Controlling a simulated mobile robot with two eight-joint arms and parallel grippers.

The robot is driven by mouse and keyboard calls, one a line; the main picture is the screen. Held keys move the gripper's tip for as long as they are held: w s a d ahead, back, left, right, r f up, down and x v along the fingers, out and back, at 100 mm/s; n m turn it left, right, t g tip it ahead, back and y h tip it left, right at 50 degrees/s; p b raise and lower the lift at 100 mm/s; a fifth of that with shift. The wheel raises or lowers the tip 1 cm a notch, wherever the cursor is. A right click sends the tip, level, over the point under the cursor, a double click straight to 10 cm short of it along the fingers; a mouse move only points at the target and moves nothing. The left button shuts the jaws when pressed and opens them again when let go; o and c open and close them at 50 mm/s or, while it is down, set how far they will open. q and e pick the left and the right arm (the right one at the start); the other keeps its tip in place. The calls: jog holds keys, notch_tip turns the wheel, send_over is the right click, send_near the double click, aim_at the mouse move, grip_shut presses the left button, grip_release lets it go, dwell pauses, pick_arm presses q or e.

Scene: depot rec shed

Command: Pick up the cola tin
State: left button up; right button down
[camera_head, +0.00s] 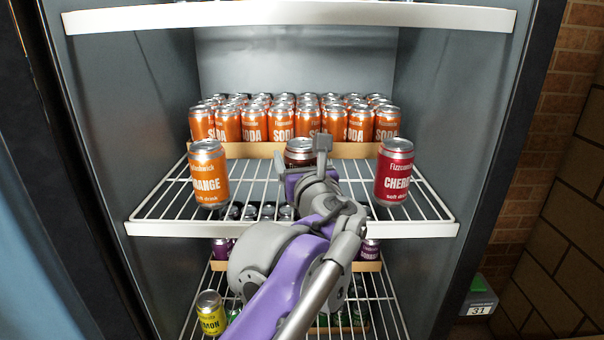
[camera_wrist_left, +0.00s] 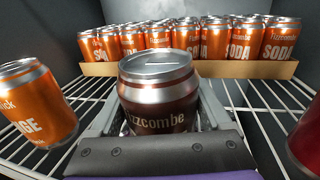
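The cola tin is a dark brown can with a silver top (camera_head: 300,150), in the middle of the fridge's upper wire shelf. In the left wrist view it stands upright, close in front of the camera (camera_wrist_left: 158,95), with part of the brand lettering showing. My left gripper (camera_head: 302,160) reaches in from below, with one finger on each side of the tin. In the left wrist view the fingers (camera_wrist_left: 160,118) lie close along its sides; whether they press on it I cannot tell. The tin's lower part is hidden. My right gripper is not in view.
An orange can (camera_head: 208,175) stands to the left and a red cherry can (camera_head: 394,172) to the right on the wire shelf (camera_head: 160,205). Behind, several orange soda cans (camera_head: 282,122) fill a cardboard tray (camera_head: 262,151). A yellow lemon can (camera_head: 211,314) stands on the shelf below.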

pick_arm(q)
grip_shut()
